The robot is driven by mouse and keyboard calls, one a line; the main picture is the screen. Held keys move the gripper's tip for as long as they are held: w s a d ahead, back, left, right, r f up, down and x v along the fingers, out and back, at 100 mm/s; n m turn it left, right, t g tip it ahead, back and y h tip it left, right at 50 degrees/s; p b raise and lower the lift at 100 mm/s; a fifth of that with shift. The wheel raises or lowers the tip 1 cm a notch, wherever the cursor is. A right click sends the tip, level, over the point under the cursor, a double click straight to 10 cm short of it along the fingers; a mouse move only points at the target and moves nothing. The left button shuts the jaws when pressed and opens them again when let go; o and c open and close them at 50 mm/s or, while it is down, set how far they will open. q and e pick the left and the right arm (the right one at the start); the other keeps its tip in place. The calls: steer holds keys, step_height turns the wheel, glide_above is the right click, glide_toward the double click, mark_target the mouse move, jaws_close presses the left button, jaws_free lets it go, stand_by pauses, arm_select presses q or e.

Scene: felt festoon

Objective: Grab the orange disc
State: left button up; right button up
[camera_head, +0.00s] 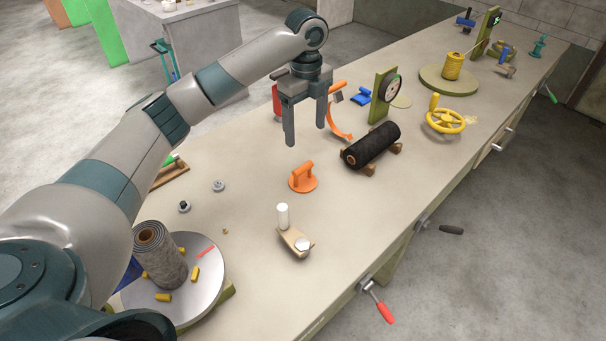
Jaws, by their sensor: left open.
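The orange disc (303,184) lies flat on the long workbench, with an upright orange handle (302,173) on top. It is near the middle of the view. My left gripper (305,137) is open and empty, its two fingers pointing down. It is above the bench and shows higher in the picture than the disc, apart from it. The disc is in plain sight with nothing covering it. My right gripper is not in view.
A black roll (370,146) rests on a wooden cradle right of the disc. An orange curved piece (338,125) lies behind the gripper. A small wooden block with white pegs (294,240) is in front. A grey roll stands on a round plate (205,290) at lower left.

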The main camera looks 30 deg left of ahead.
arm_select(q)
steer(key=p, duration=0.2)
glide_above(303, 166)
steer(key=f, duration=0.8)
steer(key=shift+w+d+f, duration=0.1)
steer(key=shift+w+f, duration=0.05)
steer(key=shift+w, duration=0.2)
steer(key=shift+f, duration=0.4)
steer(key=shift+s+f+p, duration=0.2)
steer(key=shift+f+p, duration=0.3)
steer(key=shift+p, duration=0.25)
steer(key=f+p, duration=0.1)
steer(key=f, duration=0.2)
steer(key=shift+s, duration=0.2)
steer(key=shift+f+p, duration=0.3)
steer(key=shift+f, duration=0.3)
